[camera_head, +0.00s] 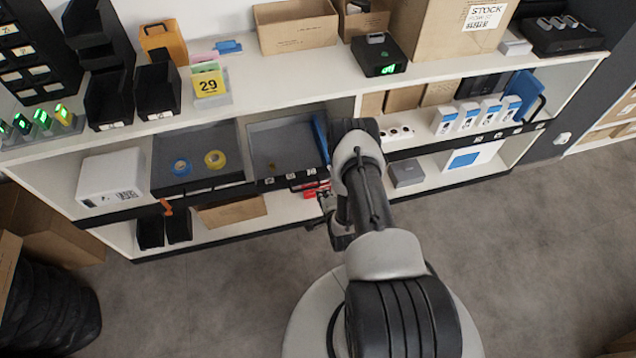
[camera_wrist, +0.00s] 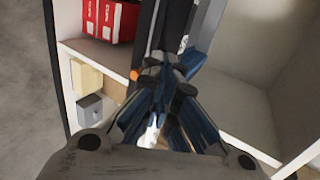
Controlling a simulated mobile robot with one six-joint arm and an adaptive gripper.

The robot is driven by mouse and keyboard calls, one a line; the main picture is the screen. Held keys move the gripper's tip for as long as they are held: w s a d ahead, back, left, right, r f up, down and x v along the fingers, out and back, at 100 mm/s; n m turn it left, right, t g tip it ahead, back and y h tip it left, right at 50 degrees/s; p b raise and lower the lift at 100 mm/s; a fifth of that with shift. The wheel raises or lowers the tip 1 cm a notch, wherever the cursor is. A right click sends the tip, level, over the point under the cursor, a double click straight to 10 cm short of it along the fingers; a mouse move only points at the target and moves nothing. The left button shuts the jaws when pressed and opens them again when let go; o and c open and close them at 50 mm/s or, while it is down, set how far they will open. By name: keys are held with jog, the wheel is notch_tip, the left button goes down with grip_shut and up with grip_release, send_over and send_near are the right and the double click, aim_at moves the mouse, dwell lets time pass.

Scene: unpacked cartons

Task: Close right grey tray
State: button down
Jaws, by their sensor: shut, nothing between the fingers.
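The right grey tray (camera_head: 283,148) sits in the middle shelf level, with its grey inside showing from above and small pale labels along its dark front. My gripper (camera_head: 328,205) is low beside the shelf front, near the tray's front right corner and partly hidden by my arm. In the wrist view my gripper (camera_wrist: 165,75) is shut and empty, its fingertips close to a dark upright strip; I cannot tell whether they touch it.
Red boxes (camera_wrist: 112,20) sit on the lower shelf. A white box (camera_head: 112,177) stands far left. The floor (camera_head: 220,290) in front is clear.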

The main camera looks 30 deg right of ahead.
aim_at(316, 176)
jog(key=b+x, duration=0.1)
jog(key=x, duration=0.2)
jog(key=b+x, duration=0.1)
jog(key=x, duration=0.2)
jog(key=shift+w+d+r, duration=0.15)
jog(key=shift+w+r, duration=0.1)
jog(key=shift+w, duration=0.25)
jog(key=shift+w+d+b, duration=0.25)
jog(key=shift+w+b, duration=0.25)
jog(key=shift+w, duration=0.35)
jog(key=shift+r, duration=0.1)
